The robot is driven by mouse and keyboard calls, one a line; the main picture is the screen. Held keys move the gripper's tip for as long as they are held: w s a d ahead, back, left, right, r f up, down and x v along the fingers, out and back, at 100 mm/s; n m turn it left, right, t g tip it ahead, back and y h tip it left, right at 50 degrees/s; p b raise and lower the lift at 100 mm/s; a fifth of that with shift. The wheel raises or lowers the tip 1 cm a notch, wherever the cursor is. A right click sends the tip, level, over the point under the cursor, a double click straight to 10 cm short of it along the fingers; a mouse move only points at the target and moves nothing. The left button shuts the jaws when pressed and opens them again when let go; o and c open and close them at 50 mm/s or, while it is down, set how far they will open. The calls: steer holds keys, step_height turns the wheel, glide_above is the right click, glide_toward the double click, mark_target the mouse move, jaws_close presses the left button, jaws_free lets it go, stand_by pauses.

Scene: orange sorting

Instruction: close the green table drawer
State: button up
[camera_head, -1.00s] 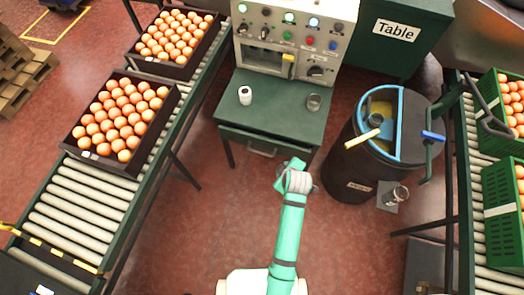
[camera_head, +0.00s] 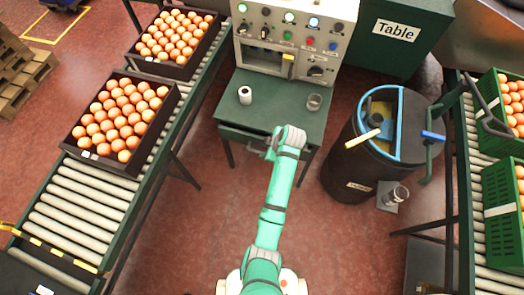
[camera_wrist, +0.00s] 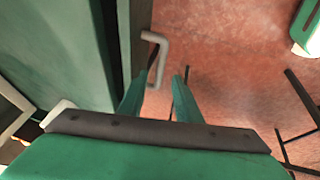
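The green table (camera_head: 278,98) stands at top centre in the head view, its drawer front (camera_head: 232,134) along the near edge. My arm covers the middle of that front and most of the handle. In the wrist view the grey bar handle (camera_wrist: 161,48) sticks out from the drawer's dark front board (camera_wrist: 138,40). A dark gap lies between this board and the green surface left of it; I cannot tell how far the drawer is out. My gripper (camera_wrist: 158,88) is open, its two green fingers pointing at the handle, whose near end shows between the fingertips. I see no grip on it.
A dark barrel (camera_head: 350,165) stands close on the right. A roller conveyor (camera_head: 90,200) with orange crates runs on the left. Red floor is clear between.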

mark_target(260, 152)
steer(key=shift+x, duration=2.3)
jaws_close()
